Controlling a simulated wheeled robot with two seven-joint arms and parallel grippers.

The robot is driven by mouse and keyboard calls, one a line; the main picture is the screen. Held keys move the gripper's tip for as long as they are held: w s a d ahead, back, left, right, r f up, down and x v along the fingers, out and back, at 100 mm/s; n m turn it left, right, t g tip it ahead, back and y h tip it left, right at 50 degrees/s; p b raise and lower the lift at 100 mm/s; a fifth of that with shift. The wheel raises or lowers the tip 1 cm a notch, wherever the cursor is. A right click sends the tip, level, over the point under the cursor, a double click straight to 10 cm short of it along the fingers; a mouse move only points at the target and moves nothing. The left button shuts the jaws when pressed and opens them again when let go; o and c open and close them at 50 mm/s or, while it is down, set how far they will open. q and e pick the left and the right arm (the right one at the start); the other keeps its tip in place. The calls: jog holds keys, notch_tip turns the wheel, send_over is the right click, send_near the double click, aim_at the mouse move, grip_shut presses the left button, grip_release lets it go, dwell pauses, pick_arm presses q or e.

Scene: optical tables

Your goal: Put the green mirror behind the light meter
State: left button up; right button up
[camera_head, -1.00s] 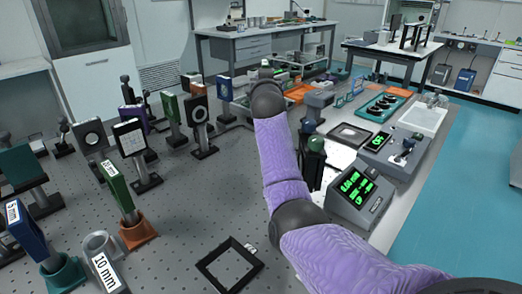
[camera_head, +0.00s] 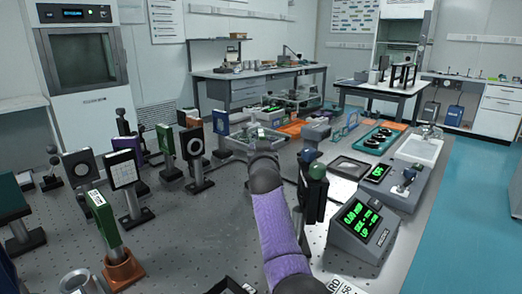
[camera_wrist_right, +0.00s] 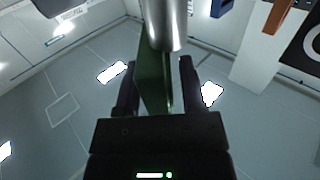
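In the right wrist view, the green mirror (camera_wrist_right: 154,82) is a dark green plate between the fingers of my right gripper (camera_wrist_right: 160,72), which looks shut on it. A silver post (camera_wrist_right: 165,22) runs from the plate toward the top edge and is cut off. In the head view, my purple right arm hides the gripper and the mirror. The light meter (camera_head: 360,225) is a grey box with green digits, right of my forearm. My left gripper is out of view.
Mounted optics, including a green plate in an orange base (camera_head: 122,268) and a round black mount (camera_head: 196,145), fill the left. A black frame (camera_head: 350,168) and control box (camera_head: 402,185) lie behind the meter.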

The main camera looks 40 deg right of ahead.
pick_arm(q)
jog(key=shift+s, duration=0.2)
pick_arm(e)
jog(key=shift+o, duration=0.5)
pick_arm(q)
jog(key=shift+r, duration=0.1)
pick_arm(e)
jog(key=shift+r, duration=0.1)
pick_arm(q)
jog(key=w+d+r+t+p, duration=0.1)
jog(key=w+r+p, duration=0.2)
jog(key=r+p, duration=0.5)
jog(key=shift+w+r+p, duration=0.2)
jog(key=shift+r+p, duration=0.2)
jog(key=shift+p, duration=0.35)
pick_arm(e)
jog(key=v, duration=1.2)
